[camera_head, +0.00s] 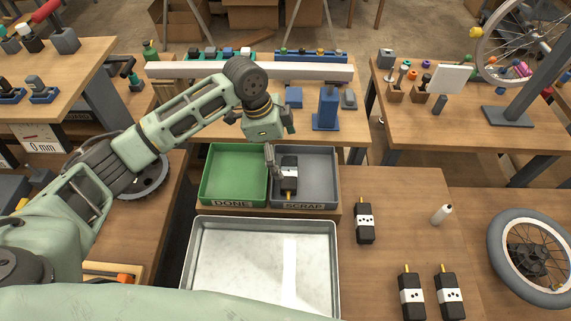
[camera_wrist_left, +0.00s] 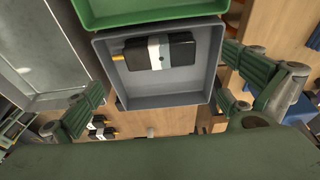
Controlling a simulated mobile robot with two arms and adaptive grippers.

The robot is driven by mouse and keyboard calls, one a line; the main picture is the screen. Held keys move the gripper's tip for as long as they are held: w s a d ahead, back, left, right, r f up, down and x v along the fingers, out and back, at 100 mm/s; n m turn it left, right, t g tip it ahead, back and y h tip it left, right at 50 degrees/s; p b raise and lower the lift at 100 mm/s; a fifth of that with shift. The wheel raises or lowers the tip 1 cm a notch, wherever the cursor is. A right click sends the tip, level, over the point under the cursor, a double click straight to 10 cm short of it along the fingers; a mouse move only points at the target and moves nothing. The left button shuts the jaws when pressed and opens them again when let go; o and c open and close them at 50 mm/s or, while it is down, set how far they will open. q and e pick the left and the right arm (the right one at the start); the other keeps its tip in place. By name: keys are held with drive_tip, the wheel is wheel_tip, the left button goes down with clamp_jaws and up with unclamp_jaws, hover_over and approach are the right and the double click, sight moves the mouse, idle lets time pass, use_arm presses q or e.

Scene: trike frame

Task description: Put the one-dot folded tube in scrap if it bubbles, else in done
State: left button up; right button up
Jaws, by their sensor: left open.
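A black folded tube with a white label and yellow tip (camera_head: 289,174) lies in the grey SCRAP bin (camera_head: 324,171). In the left wrist view the tube (camera_wrist_left: 183,51) lies on its side on the bin floor, with one dark dot showing on its label. My left gripper (camera_head: 280,146) is open above the SCRAP bin, its fingers apart and clear of the tube. The green DONE bin (camera_head: 220,165) is beside it on the left and looks empty. My right gripper is not in view.
A shallow metal tray (camera_head: 216,265) stands in front of the bins. Similar black tubes (camera_head: 364,223) (camera_head: 411,297) (camera_head: 449,297) and a small white bottle (camera_head: 441,214) are on the table to the right. A spoked wheel (camera_head: 537,262) is at the far right.

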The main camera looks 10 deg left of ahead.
use_arm(q)
drive_tip(key=v, duration=0.5)
drive_tip(key=shift+r, duration=0.1)
idle(0.4)
